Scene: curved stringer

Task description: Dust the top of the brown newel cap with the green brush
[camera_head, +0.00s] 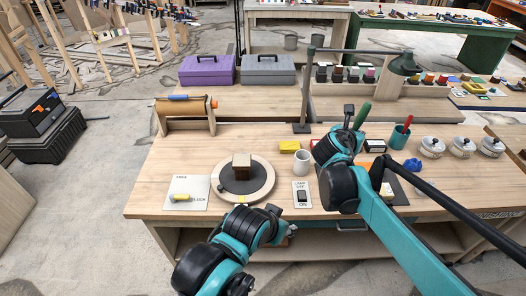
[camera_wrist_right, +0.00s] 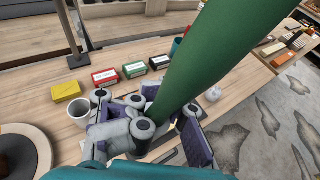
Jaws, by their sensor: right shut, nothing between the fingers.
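The brown newel cap (camera_head: 242,161) is a small block on the round turntable (camera_head: 264,180), left of the middle of the bench. The green brush (camera_head: 362,116) shows as a green handle rising by my right gripper (camera_head: 347,120). In the right wrist view the thick green handle (camera_wrist_right: 220,50) runs up from beside the fingers of my right gripper (camera_wrist_right: 150,125). The gripper is shut; I cannot tell whether it touches the handle. The brush's lower end is hidden. My left gripper (camera_head: 272,222) is near the bench's front edge, its fingers mostly hidden.
A white cup (camera_head: 301,163), a yellow box (camera_head: 289,147) and a lamp switch plate (camera_head: 302,195) lie between the cap and my right arm. A cup with a red-handled tool (camera_head: 400,136) and white lidded jars (camera_head: 462,147) stand to the right. A lamp post (camera_head: 303,100) rises behind.

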